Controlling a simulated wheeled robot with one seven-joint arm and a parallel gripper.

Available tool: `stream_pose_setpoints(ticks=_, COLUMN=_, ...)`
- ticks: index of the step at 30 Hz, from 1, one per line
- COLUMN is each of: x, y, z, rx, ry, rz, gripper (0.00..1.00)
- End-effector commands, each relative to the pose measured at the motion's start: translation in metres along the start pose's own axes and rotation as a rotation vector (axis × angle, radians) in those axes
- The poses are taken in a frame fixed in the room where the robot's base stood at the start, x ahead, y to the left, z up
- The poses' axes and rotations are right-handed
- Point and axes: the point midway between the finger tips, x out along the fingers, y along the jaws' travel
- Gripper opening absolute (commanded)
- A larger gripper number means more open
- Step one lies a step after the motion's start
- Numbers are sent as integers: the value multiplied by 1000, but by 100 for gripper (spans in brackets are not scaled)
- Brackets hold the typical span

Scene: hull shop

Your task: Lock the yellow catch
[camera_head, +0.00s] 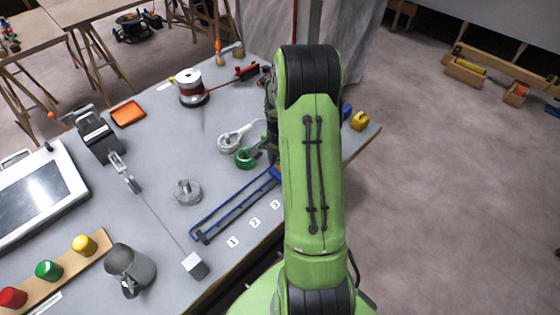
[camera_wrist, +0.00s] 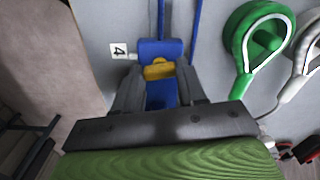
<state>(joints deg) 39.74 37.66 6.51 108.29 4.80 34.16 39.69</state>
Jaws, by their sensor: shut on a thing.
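The yellow catch (camera_wrist: 158,71) shows in the wrist view, set on a blue piece (camera_wrist: 159,48) at the end of two blue rails. My gripper (camera_wrist: 159,76) has its dark fingers on either side of the catch and is shut on it. More blue shows between the fingers, below the catch. The blue rail frame (camera_head: 222,212) lies along the table's front edge in the head view. There my green arm hides its far end, the catch and most of my gripper. Whether the catch is locked I cannot tell.
A green ring-shaped tool (camera_wrist: 240,45) and a pale one (camera_wrist: 303,60) lie right of the rails. A number 4 tag (camera_wrist: 119,50) lies left. On the table (camera_head: 165,140) stand a metal knob (camera_head: 188,191), a grey mug (camera_head: 130,268) and a reel (camera_head: 191,88).

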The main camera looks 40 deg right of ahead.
Motion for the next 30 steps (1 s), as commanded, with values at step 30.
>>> stream_pose_setpoints(ticks=30, x=-1, y=0, z=-1, rx=217, ry=2, rz=-2, gripper=45)
